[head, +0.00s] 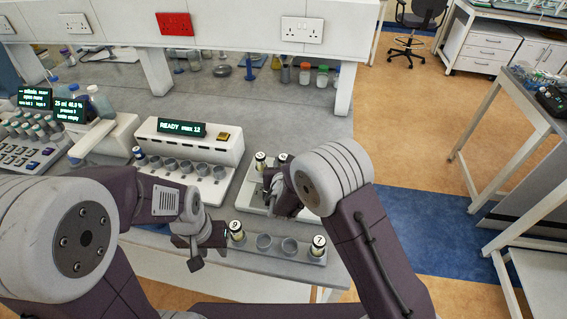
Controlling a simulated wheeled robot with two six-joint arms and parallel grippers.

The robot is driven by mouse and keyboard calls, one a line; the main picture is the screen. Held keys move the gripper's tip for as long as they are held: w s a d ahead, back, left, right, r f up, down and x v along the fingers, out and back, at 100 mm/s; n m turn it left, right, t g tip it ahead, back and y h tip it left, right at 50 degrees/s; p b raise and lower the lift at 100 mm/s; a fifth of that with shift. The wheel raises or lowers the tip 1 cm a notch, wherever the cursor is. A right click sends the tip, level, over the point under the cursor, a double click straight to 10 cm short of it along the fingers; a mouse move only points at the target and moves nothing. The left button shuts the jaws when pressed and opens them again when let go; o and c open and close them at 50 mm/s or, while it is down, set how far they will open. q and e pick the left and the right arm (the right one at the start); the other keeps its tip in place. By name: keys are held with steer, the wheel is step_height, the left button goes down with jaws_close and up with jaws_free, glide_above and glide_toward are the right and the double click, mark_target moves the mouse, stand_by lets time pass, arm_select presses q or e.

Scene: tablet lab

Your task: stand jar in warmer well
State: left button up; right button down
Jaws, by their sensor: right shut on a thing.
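My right gripper (272,188) is over a low white block (252,199) in the middle. It is shut on what I take to be a jar, mostly hidden by the gripper and wrist. Two dark jars with pale lids, one of them a clear jar shape (260,160), show at the block's far side. A front rack (268,258) has a jar (236,231) at its left end, another jar (318,245) at its right end, and two empty-looking cups between. My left gripper (192,258) hangs beside the rack's left end; its finger gap is unclear. I cannot tell which unit is the warmer.
A white machine (200,140) reading "READY max 12" stands behind, with a row of grey wells. A shelf (220,30) overhangs the bench. The bench behind the machine has clear room.

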steer(key=shift+f+b, duration=0.4)
steer(key=c, duration=1)
jaws_free()
steer(key=b+v, duration=0.1)
steer(key=v, duration=0.8)
steer(key=shift+s+b, duration=0.1)
steer(key=shift+b, duration=0.2)
